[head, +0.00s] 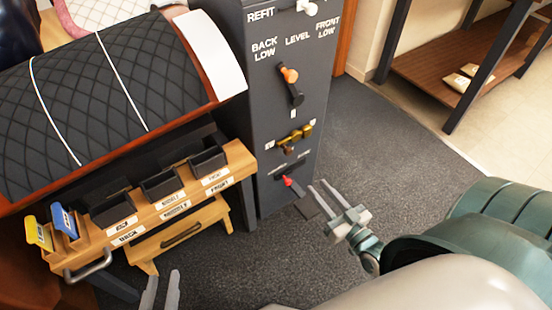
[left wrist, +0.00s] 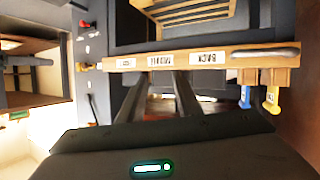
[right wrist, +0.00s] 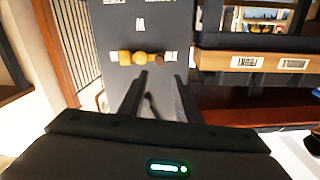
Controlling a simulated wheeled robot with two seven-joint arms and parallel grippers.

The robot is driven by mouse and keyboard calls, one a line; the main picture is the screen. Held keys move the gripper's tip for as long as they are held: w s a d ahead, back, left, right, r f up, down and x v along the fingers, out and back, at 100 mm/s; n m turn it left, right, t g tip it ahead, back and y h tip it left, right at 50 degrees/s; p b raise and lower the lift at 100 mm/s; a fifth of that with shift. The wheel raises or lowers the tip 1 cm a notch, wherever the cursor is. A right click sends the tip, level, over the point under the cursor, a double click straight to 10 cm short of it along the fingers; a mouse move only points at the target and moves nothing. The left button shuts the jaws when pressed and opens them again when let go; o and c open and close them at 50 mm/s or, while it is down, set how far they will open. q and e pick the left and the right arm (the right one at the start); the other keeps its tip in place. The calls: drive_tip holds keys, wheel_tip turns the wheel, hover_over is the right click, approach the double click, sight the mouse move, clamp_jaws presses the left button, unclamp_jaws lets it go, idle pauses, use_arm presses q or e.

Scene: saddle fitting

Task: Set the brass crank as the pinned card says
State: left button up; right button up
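The brass crank (head: 295,136) is on the front of the dark grey cabinet, between two small white labels too small to read. In the right wrist view the brass crank (right wrist: 140,57) lies roughly level, just beyond the fingertips. My right gripper (head: 320,187) is open and empty, below and to the right of the crank, apart from it; its parted fingers also show in the right wrist view (right wrist: 160,76). My left gripper (head: 163,275) is open and empty, low in front of the wooden rack; it also shows in the left wrist view (left wrist: 164,73). I cannot make out a pinned card.
The cabinet (head: 262,120) also carries an orange-knobbed lever (head: 289,76) above the crank and a red-tipped lever (head: 290,183) below. The wooden rack (head: 160,208) with dark bins stands left, below a quilted black saddle (head: 105,95). Carpet right of the cabinet is clear.

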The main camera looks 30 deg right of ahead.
sight(290, 154)
use_arm(q)
drive_tip(key=shift+r, duration=0.2)
use_arm(e)
drive_tip(key=shift+r, duration=0.15)
